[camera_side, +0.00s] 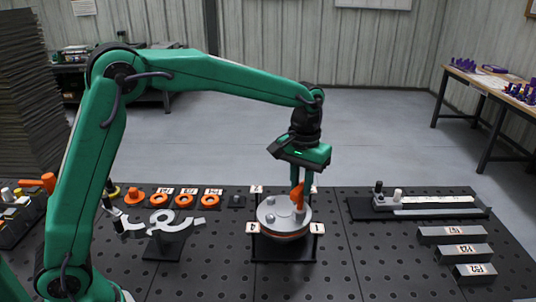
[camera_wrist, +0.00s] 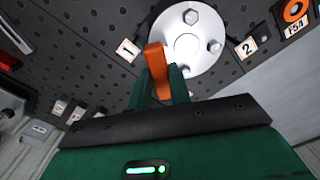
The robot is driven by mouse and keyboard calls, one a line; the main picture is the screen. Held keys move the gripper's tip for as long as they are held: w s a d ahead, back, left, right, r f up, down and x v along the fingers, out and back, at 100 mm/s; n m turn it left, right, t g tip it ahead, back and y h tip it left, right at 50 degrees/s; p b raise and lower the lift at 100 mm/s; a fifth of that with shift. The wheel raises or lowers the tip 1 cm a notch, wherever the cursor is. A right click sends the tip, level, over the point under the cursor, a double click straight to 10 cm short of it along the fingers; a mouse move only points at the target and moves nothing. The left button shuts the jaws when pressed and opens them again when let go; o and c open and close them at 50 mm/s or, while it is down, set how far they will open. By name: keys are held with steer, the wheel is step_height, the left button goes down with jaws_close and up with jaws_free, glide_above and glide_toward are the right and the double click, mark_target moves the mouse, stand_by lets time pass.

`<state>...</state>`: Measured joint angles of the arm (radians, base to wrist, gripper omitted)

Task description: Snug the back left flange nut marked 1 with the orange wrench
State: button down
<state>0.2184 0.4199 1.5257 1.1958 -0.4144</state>
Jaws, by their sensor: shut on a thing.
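My gripper (camera_side: 297,180) points down at the back right of the round grey flange (camera_side: 272,227) in the side view. It is shut on the orange wrench (camera_side: 299,197), held upright. In the wrist view the wrench (camera_wrist: 156,60) stands between my green fingers (camera_wrist: 164,88), over the edge of the flange (camera_wrist: 186,46). The tag marked 1 (camera_wrist: 128,50) lies just left of the wrench there, and the tag marked 2 (camera_wrist: 247,48) is to the right. The wrench's lower end and any nut under it are hidden, so I cannot tell whether it sits on a nut. Other flange nuts (camera_wrist: 214,47) show uncovered.
Orange rings (camera_side: 186,201) with tags lie left of the flange, near a grey curved part on a stand (camera_side: 170,222). A black tray with a long bar (camera_side: 440,200) and several tagged grey blocks (camera_side: 458,252) are at the right. The perforated table is clear in front.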

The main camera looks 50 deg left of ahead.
steer(key=shift+f, duration=0.35)
stand_by(0.5)
